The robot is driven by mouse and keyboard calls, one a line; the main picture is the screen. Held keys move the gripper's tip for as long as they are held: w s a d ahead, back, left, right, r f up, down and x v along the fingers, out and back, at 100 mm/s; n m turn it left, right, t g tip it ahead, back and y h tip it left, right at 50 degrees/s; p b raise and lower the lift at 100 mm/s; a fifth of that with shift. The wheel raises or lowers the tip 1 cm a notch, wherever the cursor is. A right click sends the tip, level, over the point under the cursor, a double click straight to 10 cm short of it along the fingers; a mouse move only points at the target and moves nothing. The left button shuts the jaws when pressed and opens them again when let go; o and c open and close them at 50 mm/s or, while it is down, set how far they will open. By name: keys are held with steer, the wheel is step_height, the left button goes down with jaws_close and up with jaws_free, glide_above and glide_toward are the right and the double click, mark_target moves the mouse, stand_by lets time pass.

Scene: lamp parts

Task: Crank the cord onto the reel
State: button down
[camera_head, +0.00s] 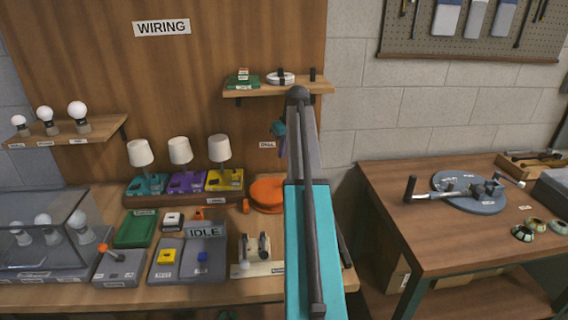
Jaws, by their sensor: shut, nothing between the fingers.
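An orange reel (267,195), a flat round drum, lies at the back right of the wooden bench, left of my arm. A small orange knob (245,206) shows at its left side; I cannot tell whether it is the crank handle. The cord cannot be made out. My gripper (282,153) shows small and dark beside my raised arm, pointing down in front of the wooden panel. It looks shut and empty, and appears above and apart from the reel. My arm hides the area right of the reel.
Three lamps (180,152) stand left of the reel. In front are a grey IDLE panel (203,232) and a fixture with upright levers (258,262). A shelf (310,87) is above. A second table (440,250) with a blue-grey disc (468,205) stands right, across a gap.

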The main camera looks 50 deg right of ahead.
steer(key=p, duration=0.3)
glide_above(279, 181)
step_height(279, 181, down, 9)
steer(key=shift+s+a+f+p, duration=0.1)
steer(key=shift+s+a+p, duration=0.1)
steer(key=shift+s, duration=0.45)
steer(key=shift+s+a+p, duration=0.1)
steer(key=shift+s+p, duration=0.15)
steer(key=shift+s, duration=0.45)
steer(key=shift+s+a+f+p, duration=0.1)
steer(key=shift+s+p, duration=0.1)
steer(key=shift+s, duration=0.45)
steer(key=shift+s+a, duration=0.1)
steer(key=shift+a, duration=0.15)
steer(key=shift+d, duration=0.3)
